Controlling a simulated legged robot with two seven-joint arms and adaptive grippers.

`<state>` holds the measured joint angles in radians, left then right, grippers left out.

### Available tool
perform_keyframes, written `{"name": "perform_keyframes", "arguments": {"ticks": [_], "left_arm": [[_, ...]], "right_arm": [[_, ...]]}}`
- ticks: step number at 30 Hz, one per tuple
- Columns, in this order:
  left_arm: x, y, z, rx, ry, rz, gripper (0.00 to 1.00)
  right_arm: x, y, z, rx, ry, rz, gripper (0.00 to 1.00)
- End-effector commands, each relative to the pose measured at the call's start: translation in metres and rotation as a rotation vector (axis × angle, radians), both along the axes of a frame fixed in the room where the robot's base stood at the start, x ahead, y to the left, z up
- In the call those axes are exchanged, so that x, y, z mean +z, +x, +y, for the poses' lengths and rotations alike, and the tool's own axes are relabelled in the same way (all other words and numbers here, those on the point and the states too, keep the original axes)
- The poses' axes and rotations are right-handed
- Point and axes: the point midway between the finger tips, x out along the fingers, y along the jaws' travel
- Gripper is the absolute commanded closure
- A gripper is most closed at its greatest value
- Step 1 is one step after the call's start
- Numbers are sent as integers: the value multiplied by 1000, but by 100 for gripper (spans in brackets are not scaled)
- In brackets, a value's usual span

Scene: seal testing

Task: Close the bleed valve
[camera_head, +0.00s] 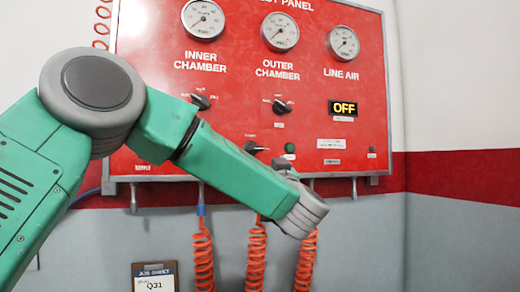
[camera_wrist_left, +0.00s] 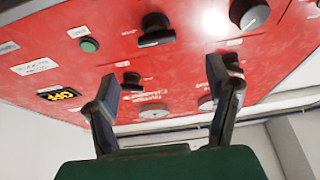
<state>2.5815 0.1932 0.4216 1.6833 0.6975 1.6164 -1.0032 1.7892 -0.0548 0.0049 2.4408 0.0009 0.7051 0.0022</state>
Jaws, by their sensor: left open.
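The red test panel (camera_head: 330,110) fills the wall in front of me. I cannot read a bleed valve label on any control. A black knob (camera_head: 253,148) shows just above my left forearm; it seems to be the large black knob (camera_wrist_left: 155,30) beside the green button in the left wrist view. A round grey knob (camera_wrist_left: 249,13) sits to its right there; my arm seems to hide it in the head view. My left gripper (camera_wrist_left: 166,85) is open and empty, fingers toward the panel, apart from the knobs as far as I can tell. My right gripper is not seen.
Black selectors sit under the inner chamber (camera_head: 201,101) and outer chamber (camera_head: 281,106) gauges. The line air display (camera_head: 344,107) reads OFF. A green button (camera_head: 290,148) is right of the black knob. Orange coiled hoses (camera_head: 203,255) hang below; a job sheet (camera_head: 155,276) is lower left.

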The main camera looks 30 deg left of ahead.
Motion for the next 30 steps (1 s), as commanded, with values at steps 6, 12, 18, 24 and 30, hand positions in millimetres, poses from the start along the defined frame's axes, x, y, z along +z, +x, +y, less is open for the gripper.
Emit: {"name": "perform_keyframes", "arguments": {"ticks": [6, 12, 18, 24, 30], "left_arm": [[20, 31, 34, 0, -2, 2, 28], [34, 53, 61, -1, -1, 2, 28], [41, 66, 76, -3, 0, 2, 28], [41, 69, 79, -4, 2, 4, 28], [42, 69, 78, -4, 2, 3, 38]], "right_arm": [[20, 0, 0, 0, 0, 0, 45], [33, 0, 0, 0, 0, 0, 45], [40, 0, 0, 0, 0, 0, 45], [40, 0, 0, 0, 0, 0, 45], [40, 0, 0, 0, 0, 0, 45]]}}
